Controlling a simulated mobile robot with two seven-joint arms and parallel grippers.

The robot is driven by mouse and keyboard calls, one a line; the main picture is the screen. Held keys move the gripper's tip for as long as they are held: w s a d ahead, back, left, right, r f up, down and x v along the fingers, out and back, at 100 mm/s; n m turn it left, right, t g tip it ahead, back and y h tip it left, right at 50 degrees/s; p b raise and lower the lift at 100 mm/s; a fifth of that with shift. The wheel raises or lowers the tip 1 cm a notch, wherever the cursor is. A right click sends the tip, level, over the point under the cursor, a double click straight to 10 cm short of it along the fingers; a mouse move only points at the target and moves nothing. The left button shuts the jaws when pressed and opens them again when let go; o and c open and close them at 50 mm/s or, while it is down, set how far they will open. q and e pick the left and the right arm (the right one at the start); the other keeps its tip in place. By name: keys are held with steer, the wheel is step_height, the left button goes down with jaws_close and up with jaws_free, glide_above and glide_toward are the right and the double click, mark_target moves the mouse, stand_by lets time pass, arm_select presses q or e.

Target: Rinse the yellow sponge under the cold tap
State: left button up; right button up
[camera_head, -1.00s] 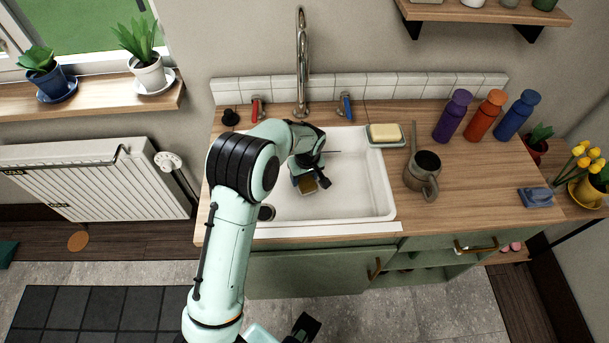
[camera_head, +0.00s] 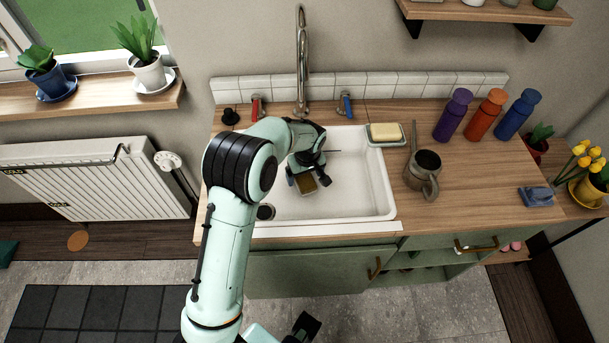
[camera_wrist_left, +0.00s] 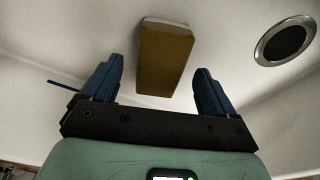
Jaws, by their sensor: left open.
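The yellow sponge (camera_head: 308,187) lies in the white sink (camera_head: 350,205), looking brownish yellow. It also shows in the left wrist view (camera_wrist_left: 166,60), past and between the fingertips, with no finger seen touching it. My left gripper (camera_head: 310,180) is open, down in the sink at the sponge; its blue fingers stand apart in the left wrist view (camera_wrist_left: 158,85). The cold tap's blue handle (camera_head: 346,105) is right of the tall spout (camera_head: 302,60). No water shows. A dark part of my body at the bottom of the head view may be my right gripper (camera_head: 303,328); its jaws are unclear.
A red tap handle (camera_head: 257,107) stands left of the spout. A pale yellow block sits on a dish (camera_head: 388,142) at the sink's back right corner. A metal watering can (camera_head: 421,176) and several bottles (camera_head: 484,116) stand right. The drain (camera_wrist_left: 285,40) is uncovered.

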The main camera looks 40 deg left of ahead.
arm_select(q)
step_height(320, 180, up, 12)
steer(key=d, duration=0.1)
steer(key=shift+s+d+p, duration=0.3)
steer(key=shift+s+p, duration=0.15)
